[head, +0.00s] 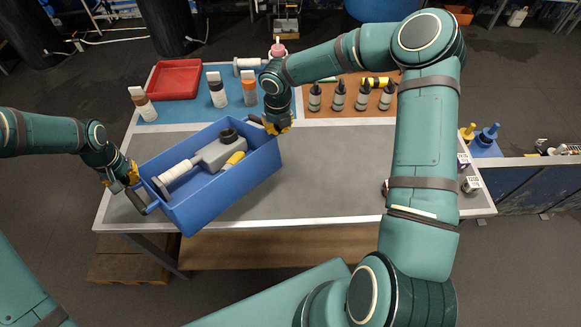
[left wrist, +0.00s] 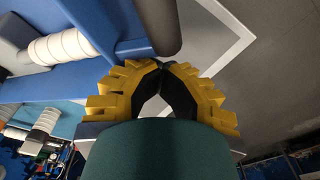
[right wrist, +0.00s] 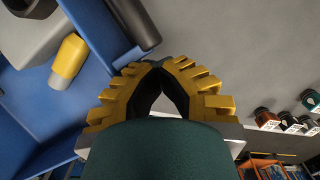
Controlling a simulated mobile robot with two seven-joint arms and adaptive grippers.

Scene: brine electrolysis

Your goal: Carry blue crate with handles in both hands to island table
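The blue crate (head: 226,187) sits at an angle over the left part of a grey-topped table (head: 325,190), its near corner overlapping the front edge. I cannot tell whether its base touches the top. Inside lie a grey tool-like object with a white cylinder (head: 175,172) and a yellow piece (head: 235,158). My left gripper (head: 127,182) is shut at the end of the crate's left dark handle (left wrist: 160,28). My right gripper (head: 276,126) is shut at the end of the far-right handle (right wrist: 135,22). The fingertips partly hide the grips.
Behind the crate are a red tray (head: 175,80), several bottles (head: 217,92) on a blue mat, and dark bottles (head: 338,97) on an orange mat. Another bench (head: 530,175) stands at the right. Dark floor shows at the left.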

